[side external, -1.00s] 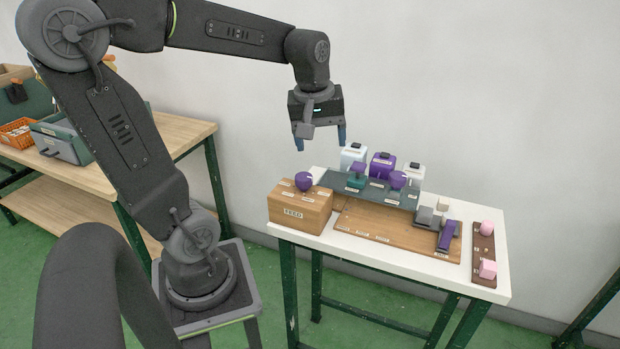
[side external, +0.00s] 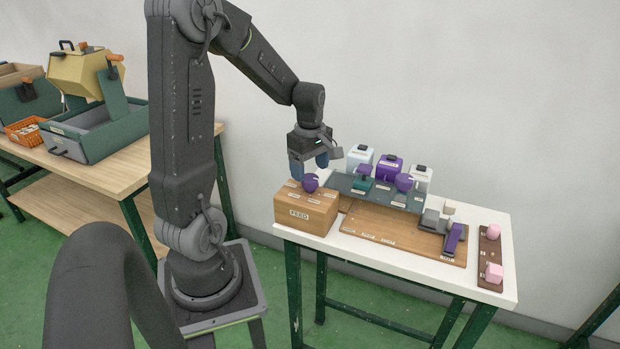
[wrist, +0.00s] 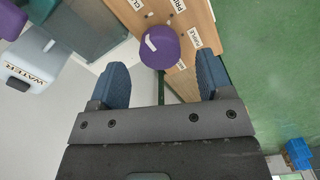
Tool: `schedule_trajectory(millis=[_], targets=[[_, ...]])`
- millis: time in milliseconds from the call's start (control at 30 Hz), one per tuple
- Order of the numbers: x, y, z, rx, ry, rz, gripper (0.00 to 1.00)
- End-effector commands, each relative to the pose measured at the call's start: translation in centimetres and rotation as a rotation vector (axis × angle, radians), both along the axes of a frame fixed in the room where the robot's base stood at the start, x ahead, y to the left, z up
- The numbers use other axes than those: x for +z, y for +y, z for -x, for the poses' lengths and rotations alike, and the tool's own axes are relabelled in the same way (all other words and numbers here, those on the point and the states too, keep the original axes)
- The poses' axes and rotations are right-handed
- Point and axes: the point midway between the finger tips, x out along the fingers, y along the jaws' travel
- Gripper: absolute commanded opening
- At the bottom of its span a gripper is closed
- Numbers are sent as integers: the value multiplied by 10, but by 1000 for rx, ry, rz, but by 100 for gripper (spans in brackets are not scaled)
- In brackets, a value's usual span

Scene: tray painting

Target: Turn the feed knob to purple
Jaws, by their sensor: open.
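The purple feed knob (side external: 310,182) sits on top of a wooden box labelled FEED (side external: 307,207), at the left end of the white table. In the wrist view the round purple knob (wrist: 160,50) carries a white pointer mark on its left side, with small labels around it on the box top. The label PURPLE (wrist: 195,38) stands to the right of the knob. My gripper (side external: 309,165) is just above the knob. Its blue fingers are open and empty, and in the wrist view they stand apart (wrist: 160,80) on either side, short of the knob.
Behind and right of the feed box stand white and purple containers (side external: 389,167) on a grey shelf, one labelled WATER (wrist: 28,65). A wooden board (side external: 400,233) and a dark strip with pink blocks (side external: 489,258) lie to the right.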

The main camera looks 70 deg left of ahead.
Motion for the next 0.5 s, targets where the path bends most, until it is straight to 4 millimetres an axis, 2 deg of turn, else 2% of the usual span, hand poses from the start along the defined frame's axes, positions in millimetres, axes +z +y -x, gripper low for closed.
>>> schedule_trajectory(millis=[100, 200, 500], targets=[[-19, -1, 0, -1, 3, 2, 73], [-28, 0, 0, -1, 1, 2, 73], [-36, 0, 0, -1, -1, -1, 73]])
